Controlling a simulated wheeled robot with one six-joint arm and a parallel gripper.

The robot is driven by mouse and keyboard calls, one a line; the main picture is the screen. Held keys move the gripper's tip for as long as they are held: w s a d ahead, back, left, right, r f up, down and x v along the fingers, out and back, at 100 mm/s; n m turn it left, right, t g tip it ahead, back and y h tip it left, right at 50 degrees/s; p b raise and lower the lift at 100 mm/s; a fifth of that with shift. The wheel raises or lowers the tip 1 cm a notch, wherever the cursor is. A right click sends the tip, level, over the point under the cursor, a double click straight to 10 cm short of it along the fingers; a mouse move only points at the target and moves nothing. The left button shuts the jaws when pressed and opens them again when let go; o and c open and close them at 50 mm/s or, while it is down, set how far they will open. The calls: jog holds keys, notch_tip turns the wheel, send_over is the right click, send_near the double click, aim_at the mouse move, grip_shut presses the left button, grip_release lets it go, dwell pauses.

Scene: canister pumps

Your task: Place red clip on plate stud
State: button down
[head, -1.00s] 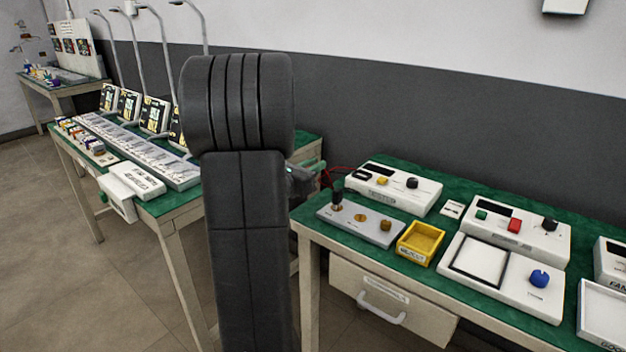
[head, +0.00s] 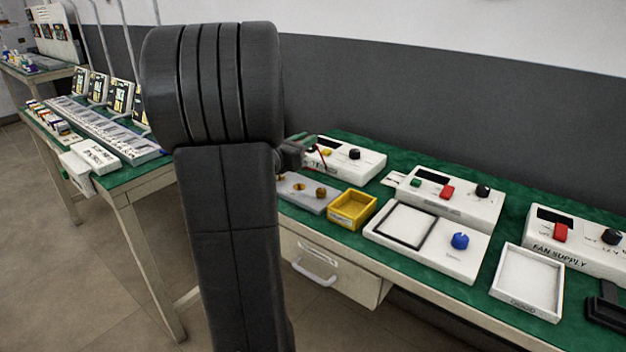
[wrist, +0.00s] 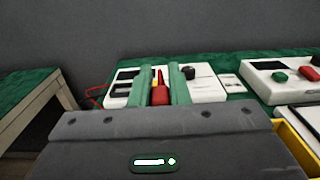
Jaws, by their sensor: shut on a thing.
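My gripper (wrist: 167,85) has two green fingers, shut on the red clip (wrist: 160,93), which stands between them in the wrist view. In the head view, my gripper (head: 303,142) shows just right of my dark arm, in front of a white supply box. A red lead (head: 323,158) shows beside it. The grey plate (head: 311,205) lies on the bench below the gripper, with brass studs, one in the middle (head: 299,187) and one at the right (head: 321,194). My arm hides the plate's left end. The clip is held in the air, apart from the plate.
A white supply box (head: 350,163) stands behind the plate. A yellow tray (head: 352,209) sits right of it, then a white panel with a blue knob (head: 460,241). A white tray (head: 528,283) and further supply boxes (head: 445,195) stand to the right.

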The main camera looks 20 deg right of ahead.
jog(key=shift+a+f+b, duration=0.1)
jog(key=shift+f+b, duration=0.7)
jog(key=shift+f, duration=2.55)
jog(key=shift+w+f, duration=0.1)
jog(key=shift+f, duration=0.1)
jog(key=c, duration=1.4)
grip_release()
jog(key=shift+r, duration=0.25)
jog(key=p+v, duration=0.1)
jog(key=v, duration=1.1)
